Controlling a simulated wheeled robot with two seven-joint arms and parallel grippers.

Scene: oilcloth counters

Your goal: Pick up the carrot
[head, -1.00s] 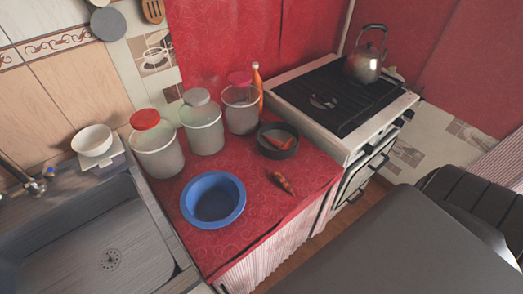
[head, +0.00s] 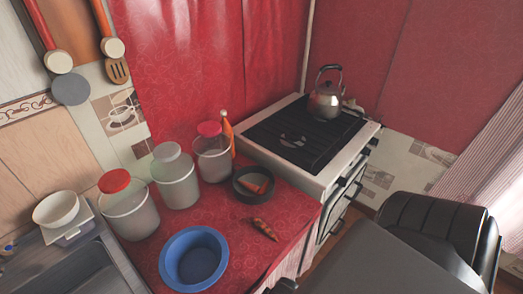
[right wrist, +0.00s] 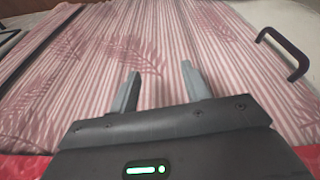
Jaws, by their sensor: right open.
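A small orange-brown carrot (head: 264,229) lies on the red oilcloth counter (head: 235,222), right of the blue bowl and in front of the dark pan. Another orange piece (head: 256,187), perhaps also a carrot, lies inside the dark round pan (head: 240,194). My right gripper (right wrist: 160,82) shows in the right wrist view with its two grey fingers apart and nothing between them. It faces pink striped cloth, and no carrot shows there. My left gripper is in neither current view.
A blue bowl (head: 193,259) stands at the counter's front. Lidded jars (head: 175,180) and an orange bottle (head: 229,135) line its back. The stove (head: 300,140) with a kettle (head: 326,98) is to the right, the sink (head: 85,270) to the left.

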